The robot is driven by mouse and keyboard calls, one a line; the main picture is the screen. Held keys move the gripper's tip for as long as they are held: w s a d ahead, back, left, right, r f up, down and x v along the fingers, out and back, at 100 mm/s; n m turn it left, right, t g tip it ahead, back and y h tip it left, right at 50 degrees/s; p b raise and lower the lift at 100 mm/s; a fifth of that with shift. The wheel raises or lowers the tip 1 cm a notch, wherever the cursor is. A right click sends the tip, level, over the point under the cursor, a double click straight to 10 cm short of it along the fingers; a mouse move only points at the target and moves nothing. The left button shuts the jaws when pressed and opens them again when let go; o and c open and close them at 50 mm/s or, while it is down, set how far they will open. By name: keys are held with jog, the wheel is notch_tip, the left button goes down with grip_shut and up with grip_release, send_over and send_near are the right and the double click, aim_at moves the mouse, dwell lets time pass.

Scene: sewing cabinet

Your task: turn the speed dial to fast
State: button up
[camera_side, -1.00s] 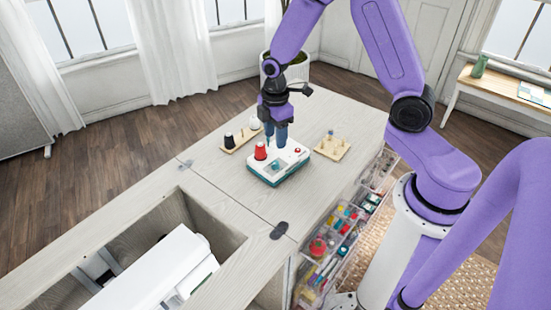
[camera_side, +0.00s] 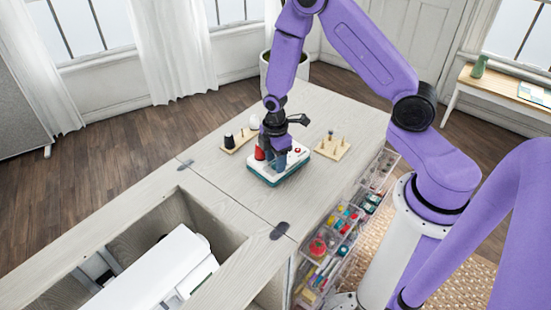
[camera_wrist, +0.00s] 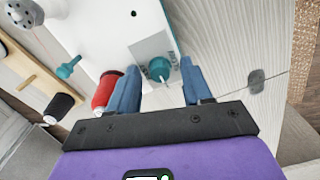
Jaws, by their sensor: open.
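The speed dial (camera_wrist: 159,68) is a small round teal knob on a grey plate in the wrist view. It sits on the white machine (camera_wrist: 100,35), which has a teal base and also shows on the cabinet top in the side view (camera_side: 296,163). My gripper (camera_wrist: 159,65) is open, with one blue finger on each side of the dial. I see gaps between the fingers and the dial. In the side view my gripper (camera_side: 274,160) is low over the machine and hides the dial.
A red thread spool (camera_wrist: 106,90) stands close beside my left finger. A wooden rack with a black spool (camera_side: 229,139) is to the left, and a pegged wooden rack (camera_side: 331,147) to the right. The cabinet top (camera_side: 225,195) in front is clear.

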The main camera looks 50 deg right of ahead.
grip_shut()
jog(key=shift+m, duration=0.3)
jog(key=m, duration=0.3)
jog(key=shift+m, duration=0.3)
jog(key=m, duration=0.4)
jog(key=shift+m, duration=0.3)
jog(key=m, duration=0.4)
jog(key=shift+m, duration=2.5)
